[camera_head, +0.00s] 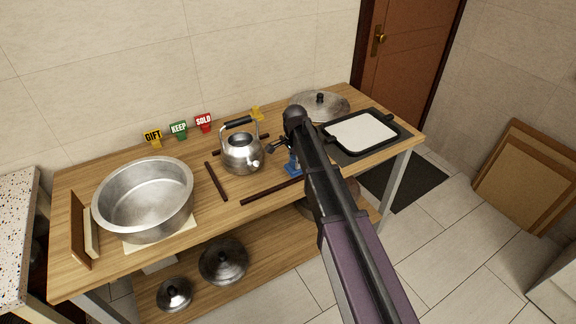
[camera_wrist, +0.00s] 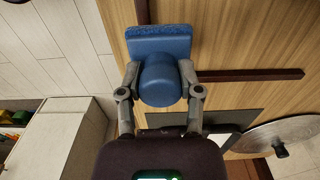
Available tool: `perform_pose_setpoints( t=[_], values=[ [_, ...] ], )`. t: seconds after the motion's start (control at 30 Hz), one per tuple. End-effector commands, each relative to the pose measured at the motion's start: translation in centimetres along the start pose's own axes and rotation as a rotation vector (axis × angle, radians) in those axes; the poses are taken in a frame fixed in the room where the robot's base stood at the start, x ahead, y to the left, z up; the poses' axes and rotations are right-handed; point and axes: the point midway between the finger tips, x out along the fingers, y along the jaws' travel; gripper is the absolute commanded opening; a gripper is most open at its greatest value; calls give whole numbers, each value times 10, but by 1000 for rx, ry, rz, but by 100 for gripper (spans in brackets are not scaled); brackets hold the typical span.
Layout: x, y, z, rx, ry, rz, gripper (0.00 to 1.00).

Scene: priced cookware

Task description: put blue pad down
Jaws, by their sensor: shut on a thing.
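The blue pad (camera_wrist: 160,45) has a thick rounded grip and a rough-edged flat face. My gripper (camera_wrist: 160,82) is shut on the grip, one finger on each side, in the wrist view. In the head view only a small part of the blue pad (camera_head: 293,167) shows beside my arm, over the table right of the kettle. My gripper (camera_head: 279,147) is partly hidden by my arm there. I cannot tell whether the pad touches the tabletop.
A steel kettle (camera_head: 241,154) stands close left of my gripper, among dark strips (camera_head: 216,181) on the wooden table (camera_head: 75,260). A large pot (camera_head: 143,200) is at left. A lid (camera_head: 319,104) and a black tray with a white sheet (camera_head: 360,134) are at right. Price signs (camera_head: 179,129) stand behind.

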Motion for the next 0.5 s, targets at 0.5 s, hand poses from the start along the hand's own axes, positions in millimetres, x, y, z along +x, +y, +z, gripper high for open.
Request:
perform_pose_setpoints(
  t=[0.5],
  values=[
    [1,-16,0,1,0,0,2]
  ],
)
